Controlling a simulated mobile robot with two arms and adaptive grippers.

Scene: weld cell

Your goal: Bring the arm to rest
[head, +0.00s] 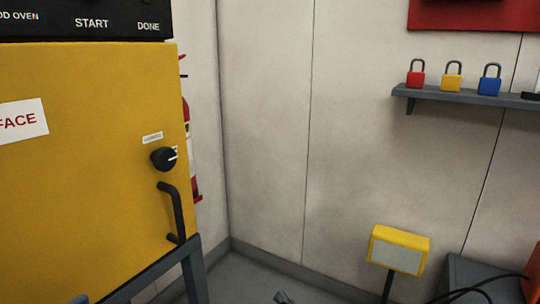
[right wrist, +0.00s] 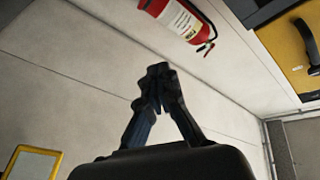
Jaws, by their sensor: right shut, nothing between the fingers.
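My right gripper (right wrist: 160,72) shows in the right wrist view, its two dark fingers meeting at the tips. It is shut with nothing between the fingers. In the head view only a small dark tip of my right gripper (head: 283,297) shows at the bottom edge, in front of the floor. The rest of the right arm is outside the head view. My left gripper is not seen.
A yellow oven (head: 85,150) with a black handle (head: 173,213) fills the left. A fire extinguisher (right wrist: 180,18) hangs on the wall. A shelf (head: 425,95) holds red, yellow and blue padlocks. A yellow-framed lamp (head: 399,250) stands at lower right. Some floor (head: 245,280) is clear.

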